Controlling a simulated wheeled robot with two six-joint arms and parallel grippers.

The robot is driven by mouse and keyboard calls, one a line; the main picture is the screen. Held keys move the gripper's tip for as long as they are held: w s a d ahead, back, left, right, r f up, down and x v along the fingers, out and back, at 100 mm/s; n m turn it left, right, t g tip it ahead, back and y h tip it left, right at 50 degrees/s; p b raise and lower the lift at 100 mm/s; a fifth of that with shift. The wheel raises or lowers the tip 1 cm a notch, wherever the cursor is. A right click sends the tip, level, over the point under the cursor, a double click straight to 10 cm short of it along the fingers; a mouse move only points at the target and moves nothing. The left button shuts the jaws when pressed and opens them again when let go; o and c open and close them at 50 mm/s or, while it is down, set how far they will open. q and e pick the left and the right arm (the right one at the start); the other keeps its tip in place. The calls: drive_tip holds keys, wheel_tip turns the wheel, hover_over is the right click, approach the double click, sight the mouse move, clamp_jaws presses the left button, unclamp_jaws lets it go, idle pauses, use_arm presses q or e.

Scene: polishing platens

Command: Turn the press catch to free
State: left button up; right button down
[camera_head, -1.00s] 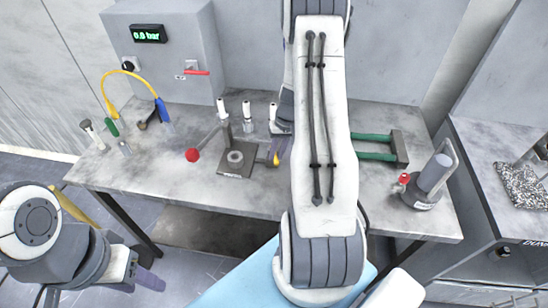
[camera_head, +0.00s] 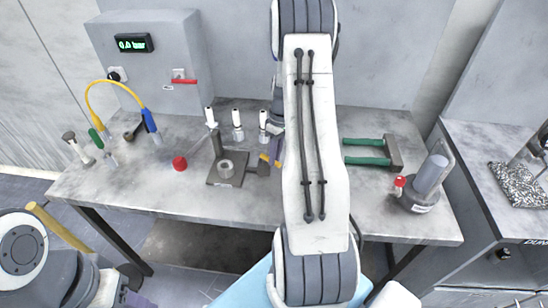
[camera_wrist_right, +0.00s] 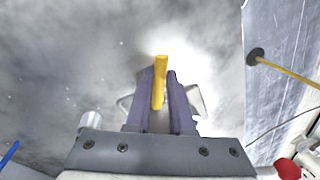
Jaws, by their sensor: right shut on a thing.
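The press (camera_head: 226,168) is a dark base plate with a ring-shaped seat, a post and a lever ending in a red knob (camera_head: 180,163). At its right side is a small dark part beside a yellow-tipped catch handle (camera_head: 264,157). My right gripper (camera_head: 277,150) is beside the press, mostly hidden behind my arm. In the right wrist view its purple fingers (camera_wrist_right: 160,100) are shut on the yellow handle (camera_wrist_right: 159,82), which sticks out past the tips. My left gripper (camera_head: 138,300) is low at the left, cut by the frame edge; its jaws are unclear.
Several white-topped posts (camera_head: 236,122) stand behind the press. A grey cabinet (camera_head: 155,60) with a display, dial and red handle is behind left. Green-handled tool (camera_head: 368,152) and a grey cylinder on a base (camera_head: 430,178) lie right. The front table is clear.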

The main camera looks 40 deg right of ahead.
drive_tip(key=shift+r, duration=0.1)
idle(0.4)
drive_tip(key=c, duration=0.8)
unclamp_jaws()
drive_tip(key=r, duration=0.3)
drive_tip(key=d+r+b, duration=0.1)
drive_tip(key=r, duration=0.2)
drive_tip(key=d+r+b, duration=0.1)
drive_tip(key=r, duration=0.3)
drive_tip(key=shift+w+r, duration=0.1)
drive_tip(key=shift+w, duration=0.15)
